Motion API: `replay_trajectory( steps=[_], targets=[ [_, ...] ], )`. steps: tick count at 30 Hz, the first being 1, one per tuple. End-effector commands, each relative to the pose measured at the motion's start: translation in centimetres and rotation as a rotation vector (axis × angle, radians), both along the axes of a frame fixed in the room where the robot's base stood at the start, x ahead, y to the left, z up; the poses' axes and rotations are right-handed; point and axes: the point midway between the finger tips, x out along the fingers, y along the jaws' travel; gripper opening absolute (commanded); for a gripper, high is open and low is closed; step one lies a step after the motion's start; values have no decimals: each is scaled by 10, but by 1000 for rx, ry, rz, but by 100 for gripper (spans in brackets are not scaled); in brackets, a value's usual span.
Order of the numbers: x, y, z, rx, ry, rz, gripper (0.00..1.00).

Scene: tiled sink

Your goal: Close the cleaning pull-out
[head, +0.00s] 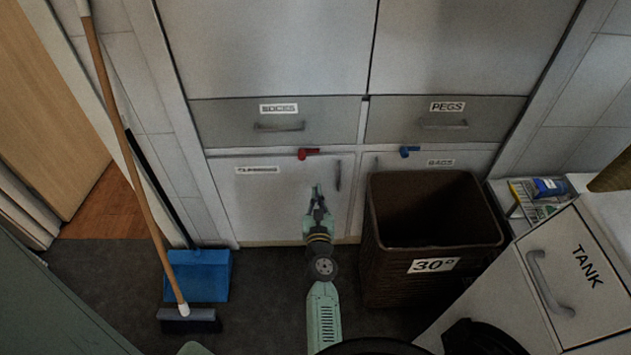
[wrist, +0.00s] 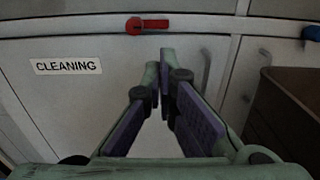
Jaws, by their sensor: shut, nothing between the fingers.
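The cleaning pull-out (head: 270,205) is the lower left front, with a label reading CLEANING in the wrist view (wrist: 30,110). It looks flush or nearly flush with the cabinet; a small gap cannot be told. Its upright bar handle (head: 338,176) is near its right edge and also shows in the wrist view (wrist: 204,72). A red latch (head: 308,154) sits above the front, its lever lying level; it is also in the wrist view (wrist: 147,25). My gripper (head: 317,190) is shut and empty, in front of the pull-out, left of the handle. Contact cannot be told.
A brown basket (head: 385,270) marked 30° stands close right of my arm, before the bags front (head: 375,165). A blue latch (head: 409,151) is above it. A broom (head: 135,150) and blue dustpan (head: 200,275) stand left. A TANK unit (head: 535,310) is at right.

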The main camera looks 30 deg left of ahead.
Motion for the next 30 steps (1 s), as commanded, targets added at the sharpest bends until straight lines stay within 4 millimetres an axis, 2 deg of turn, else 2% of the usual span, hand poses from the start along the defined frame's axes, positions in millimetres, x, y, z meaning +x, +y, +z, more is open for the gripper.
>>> replay_trajectory(
  steps=[7,21,26,30],
  targets=[
    [-17,-6,-2,-2,-1,3,0],
    [-49,55,-9,-4,-3,9,0],
    [-55,65,-7,0,-1,4,0],
    [-50,69,-5,1,-1,0,0]
  ],
)
